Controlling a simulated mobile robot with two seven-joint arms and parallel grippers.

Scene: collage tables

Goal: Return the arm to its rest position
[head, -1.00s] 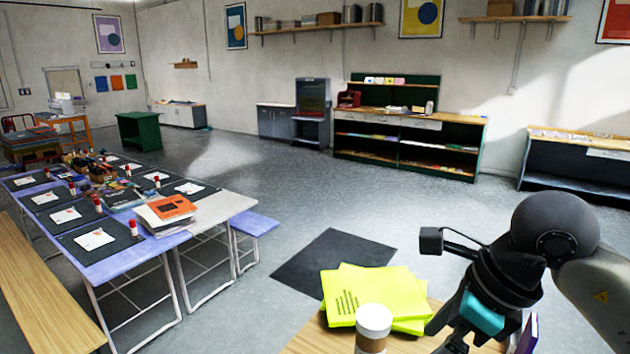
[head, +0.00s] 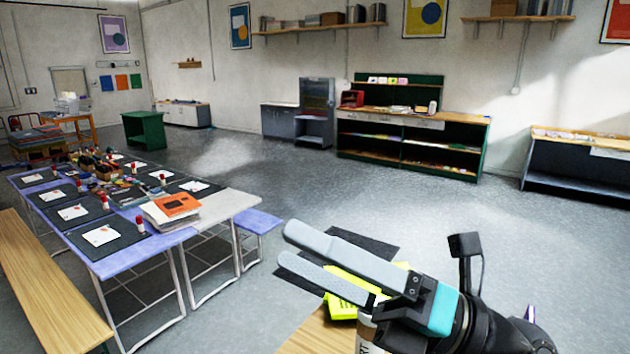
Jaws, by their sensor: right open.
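My right gripper (head: 295,250) is raised at the lower right, with its two long grey fingers pointing left and apart. Nothing shows between them. The fingers pass in front of a yellow-green stack of sheets or booklets (head: 342,309) on a small wooden table (head: 312,335). A cup (head: 368,340) stands on that table, mostly hidden below the gripper. My left gripper is not in view.
A long table (head: 130,262) with black mats, glue sticks and an orange-topped pile of books (head: 172,208) stands at the left. A wooden bench (head: 45,285) runs beside it. Open grey floor (head: 270,185) lies beyond, up to a green shelf unit (head: 410,150).

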